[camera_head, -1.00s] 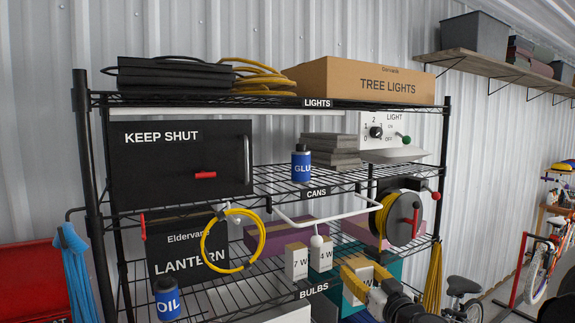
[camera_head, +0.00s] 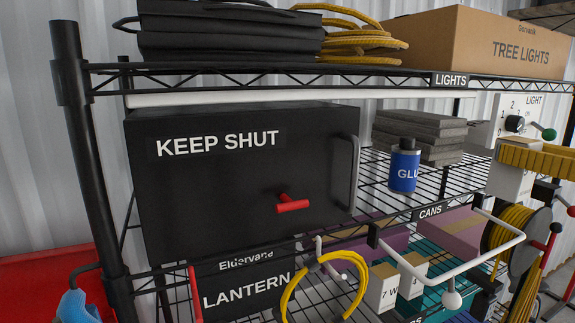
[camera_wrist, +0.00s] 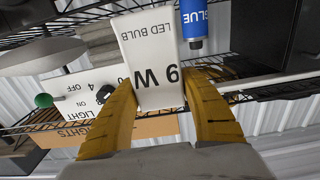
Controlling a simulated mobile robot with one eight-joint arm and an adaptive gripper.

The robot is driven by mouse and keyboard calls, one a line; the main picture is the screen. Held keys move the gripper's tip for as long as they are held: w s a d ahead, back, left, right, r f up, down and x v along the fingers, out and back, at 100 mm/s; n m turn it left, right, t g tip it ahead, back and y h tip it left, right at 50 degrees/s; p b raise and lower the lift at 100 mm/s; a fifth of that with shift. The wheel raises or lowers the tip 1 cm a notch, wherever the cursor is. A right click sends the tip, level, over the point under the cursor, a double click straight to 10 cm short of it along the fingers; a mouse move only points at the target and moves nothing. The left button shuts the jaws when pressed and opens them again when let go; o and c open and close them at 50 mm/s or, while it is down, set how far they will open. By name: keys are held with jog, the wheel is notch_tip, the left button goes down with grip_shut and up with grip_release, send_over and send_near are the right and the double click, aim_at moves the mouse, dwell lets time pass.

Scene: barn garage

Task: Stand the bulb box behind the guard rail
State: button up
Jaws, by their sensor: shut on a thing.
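My gripper (camera_head: 525,165) is shut on a white bulb box (camera_head: 509,182) at the right of the head view, raised near the cans-shelf height. The wrist view shows this box (camera_wrist: 152,60) between the yellow fingers, marked "LED BULB" and "9 W". The white guard rail (camera_head: 452,268) with a ball knob juts forward, below and left of my gripper. Two similar boxes, one marked 7 W (camera_head: 382,290) and another (camera_head: 412,279) partly hidden by the rail, stand on the shelf below. The bulbs shelf label is mostly cut off.
A blue glue can (camera_head: 404,170) and grey slabs (camera_head: 420,135) stand on the cans shelf. A black "KEEP SHUT" cabinet (camera_head: 240,190) fills its left. A yellow cable reel (camera_head: 512,240) hangs below my gripper. A light switch panel (camera_wrist: 90,95) is close to it.

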jog(key=f+p+x, duration=0.1)
jog(key=x, duration=0.4)
jog(key=p+x, duration=0.2)
jog(key=x, duration=0.4)
jog(key=f+p+x, duration=0.1)
jog(key=x, duration=0.5)
jog(key=shift+w+f+p, duration=0.2)
jog(key=shift+f+p, duration=0.1)
jog(key=shift+p, duration=0.1)
jog(key=shift+f, duration=0.35)
jog(key=shift+s+f, duration=0.1)
jog(key=shift+f, duration=0.1)
jog(key=o, duration=1.1)
jog(key=shift+o, duration=0.2)
